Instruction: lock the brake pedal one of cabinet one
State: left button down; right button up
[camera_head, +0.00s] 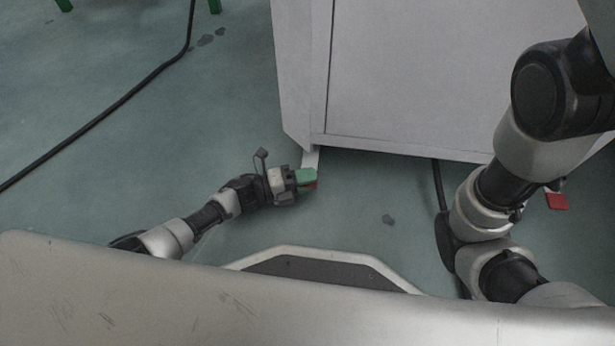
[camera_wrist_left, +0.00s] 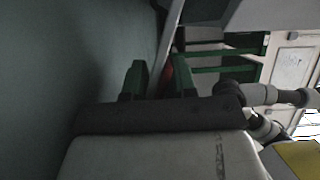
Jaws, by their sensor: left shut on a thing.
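The grey-white cabinet (camera_head: 400,75) stands at the back of the head view. A small red brake pedal (camera_head: 312,185) sits low at its front left corner, beside a pale bracket (camera_head: 310,157). My left gripper (camera_head: 306,176), with green fingers, is shut on this pedal and hides most of it. In the left wrist view a bit of the red pedal (camera_wrist_left: 168,75) shows between the two green fingers (camera_wrist_left: 158,78). My right arm (camera_head: 500,185) rises at the right of the head view, and its gripper is out of sight.
A second red pedal (camera_head: 557,201) sticks out low at the right, behind my right arm. A black cable (camera_head: 125,97) lies on the floor at left, and another (camera_head: 438,185) hangs under the cabinet. The left floor is mostly clear.

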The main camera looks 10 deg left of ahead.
pick_arm(q)
jog(key=c, duration=1.3)
grip_release()
jog(key=shift+o, duration=0.2)
jog(key=shift+s+a+r, duration=0.1)
jog(key=shift+s+a, duration=0.05)
jog(key=shift+a, duration=0.15)
jog(key=p+v, duration=0.4)
jog(key=v, duration=0.5)
jog(key=shift+s+a, duration=0.2)
jog(key=shift+a, duration=0.35)
